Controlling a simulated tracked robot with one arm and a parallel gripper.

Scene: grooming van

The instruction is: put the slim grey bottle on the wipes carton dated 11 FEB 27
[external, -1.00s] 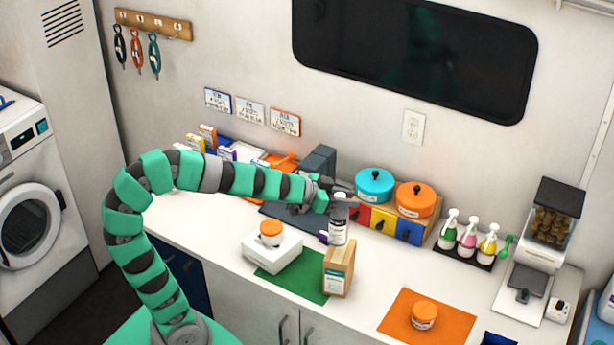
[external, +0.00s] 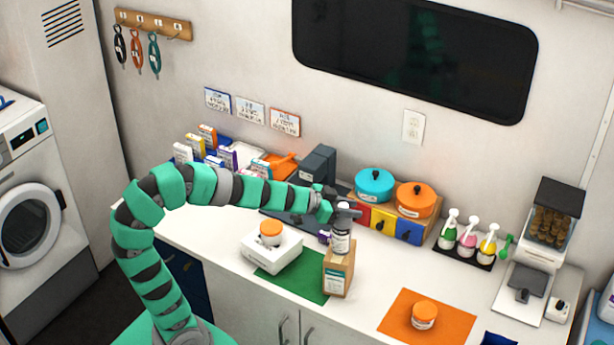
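My gripper (external: 343,212) is shut on the upper part of the slim bottle (external: 341,242), which has a grey body and a white label. The bottle is upright. Its lower end overlaps the top of a brown carton (external: 337,276) with a pale label; I cannot tell whether it touches the carton or hangs just above it. The carton stands at the right end of the green mat (external: 294,284). The print on its label is too small to read, so its date cannot be told.
A white block (external: 271,254) with an orange-lidded jar (external: 271,232) stands left of the carton. An orange mat (external: 398,318) holds another orange-lidded jar (external: 424,314). Blue and orange pots (external: 375,184) and pump bottles (external: 468,238) stand behind. The counter between the mats is clear.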

